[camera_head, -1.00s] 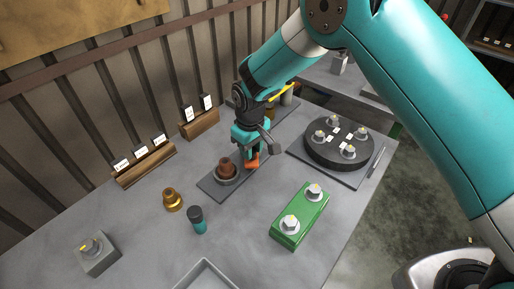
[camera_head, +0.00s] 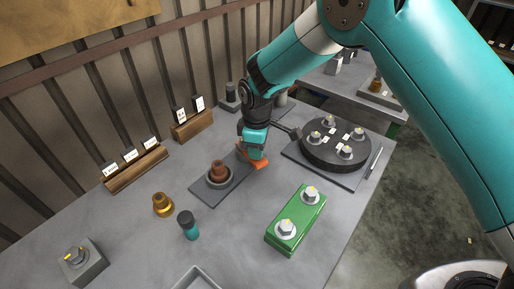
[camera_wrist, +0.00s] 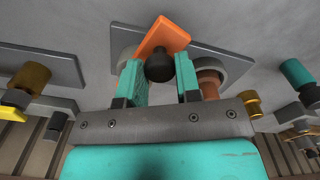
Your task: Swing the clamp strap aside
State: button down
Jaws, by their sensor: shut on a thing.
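The orange clamp strap (camera_head: 260,164) is at the right end of a dark plate (camera_head: 208,194). In the wrist view the orange strap (camera_wrist: 165,34) slants, with a black knob (camera_wrist: 160,68) at its near end. My gripper (camera_head: 256,155) is shut on that knob; its teal fingers (camera_wrist: 161,75) stand either side of it in the wrist view. A brown part (camera_head: 218,169) sits upright in a grey ring (camera_head: 219,183) on the plate, left of the strap and apart from it. My fingers hide part of the ring in the wrist view.
A green block (camera_head: 296,222) with two bolts lies in front. A black round disc (camera_head: 335,147) with several bolts stands to the right. A brass part (camera_head: 163,205) and a teal-and-black cylinder (camera_head: 188,226) stand front left. Wooden label racks (camera_head: 135,168) line the back.

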dwell(0.3)
jog(key=c, duration=0.8)
grip_release()
notch_tip(320, 180, up, 17)
jog(key=b, duration=0.3)
jog(key=shift+r, duration=0.2)
jog(key=s+d+r+m+y, duration=0.1)
jog(key=s+d+r+m, duration=0.1)
jog(key=s+d+r, duration=0.3)
jog(key=s+d+m+y, duration=0.1)
jog(key=s+d, duration=0.1)
jog(key=s, duration=0.4)
jog(key=s+d+m+y, duration=0.1)
jog(key=s+d+m, duration=0.1)
jog(key=s, duration=0.6)
jog(key=s+d+m+y, duration=0.1)
jog(key=s+d+m, duration=0.1)
jog(key=s, duration=0.7)
jog(key=shift+d+f+m, duration=0.2)
jog(key=shift+f+m, duration=0.2)
jog(key=shift+f, duration=0.05)
